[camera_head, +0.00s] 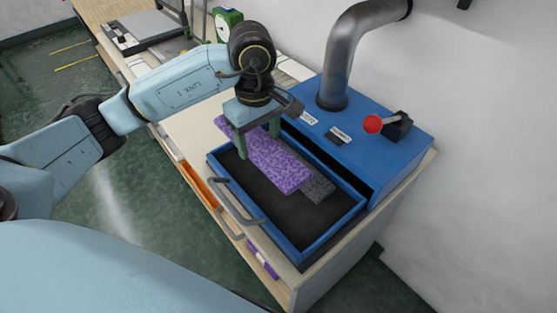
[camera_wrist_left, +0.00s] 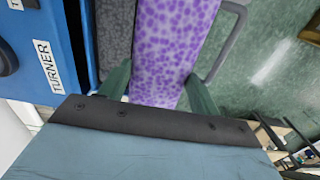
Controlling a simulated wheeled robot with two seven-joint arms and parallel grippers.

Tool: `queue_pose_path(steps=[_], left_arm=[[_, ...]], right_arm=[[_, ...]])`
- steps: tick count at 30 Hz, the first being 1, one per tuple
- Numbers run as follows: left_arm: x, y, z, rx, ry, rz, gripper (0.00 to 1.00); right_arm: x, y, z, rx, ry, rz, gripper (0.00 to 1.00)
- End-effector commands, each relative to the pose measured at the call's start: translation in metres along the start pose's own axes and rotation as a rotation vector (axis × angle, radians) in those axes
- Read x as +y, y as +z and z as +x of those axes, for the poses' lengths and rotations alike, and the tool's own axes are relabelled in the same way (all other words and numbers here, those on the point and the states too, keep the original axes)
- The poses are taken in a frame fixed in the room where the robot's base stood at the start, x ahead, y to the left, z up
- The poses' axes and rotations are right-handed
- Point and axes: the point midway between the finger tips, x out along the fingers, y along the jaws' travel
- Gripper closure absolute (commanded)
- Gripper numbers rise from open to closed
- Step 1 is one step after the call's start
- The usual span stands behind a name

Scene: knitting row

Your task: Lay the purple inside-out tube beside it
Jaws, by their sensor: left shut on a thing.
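The purple speckled tube (camera_head: 278,164) is a flat strip held in my left gripper (camera_head: 257,146), above the blue machine's open tray (camera_head: 330,222). One finger shows on each side of the strip. The tube also fills the middle of the left wrist view (camera_wrist_left: 170,50), between the fingers of my left gripper (camera_wrist_left: 158,90). A dark grey speckled strip (camera_head: 319,188) lies in the tray, partly hidden under the purple tube; it also shows in the left wrist view (camera_wrist_left: 115,40). My right gripper is not in view.
The blue machine (camera_head: 375,150), labelled TURNER in the wrist view, has a red-knobbed lever (camera_head: 374,124) and a thick grey pipe (camera_head: 350,50). A tray handle (camera_head: 236,205) sticks out at the front. A green dial device (camera_head: 226,24) stands at the back. The tray's near right part is bare.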

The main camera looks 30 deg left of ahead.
Motion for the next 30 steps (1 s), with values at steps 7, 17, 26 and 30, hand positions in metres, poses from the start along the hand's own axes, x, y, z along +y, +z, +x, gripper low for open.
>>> queue_pose_path(steps=[7, 17, 26, 30], left_arm=[[-0.001, 0.001, 0.037, -0.003, -0.005, 0.0, 0.59], [-0.001, 0.0, 0.071, -0.001, -0.002, 0.0, 0.59], [0.0, 0.0, 0.101, 0.0, 0.001, 0.002, 0.59], [0.0, 0.0, 0.1, 0.0, 0.001, 0.002, 0.59]], right_arm=[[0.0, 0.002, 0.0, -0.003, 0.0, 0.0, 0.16], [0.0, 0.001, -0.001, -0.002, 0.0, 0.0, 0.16], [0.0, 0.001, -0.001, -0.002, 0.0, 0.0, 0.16], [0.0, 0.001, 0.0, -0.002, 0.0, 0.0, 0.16]])
